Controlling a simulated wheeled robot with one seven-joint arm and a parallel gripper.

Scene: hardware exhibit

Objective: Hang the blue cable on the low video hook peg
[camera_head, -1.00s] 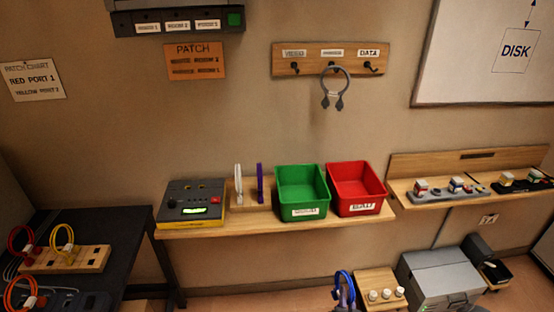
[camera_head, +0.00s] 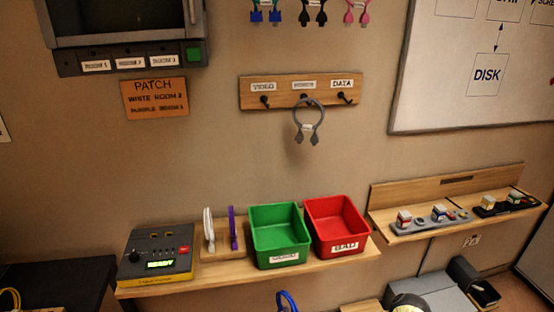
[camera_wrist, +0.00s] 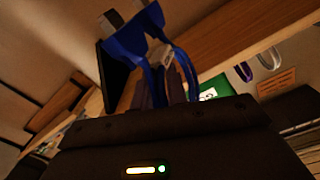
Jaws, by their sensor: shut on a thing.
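The low hook board (camera_head: 320,87) is on the wall. Its video peg (camera_head: 265,101), at the left under the VIDEO label, is bare. A grey cable (camera_head: 308,122) hangs on the middle peg, and the DATA peg (camera_head: 345,99) at the right is bare. My gripper is well below the board.
A shelf below the board holds a tester (camera_head: 157,256), a green bin (camera_head: 279,235) and a red bin (camera_head: 337,225). More cables hang above the board, at the top edge. A second shelf (camera_head: 450,205) is at the right. The wall under the board is clear.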

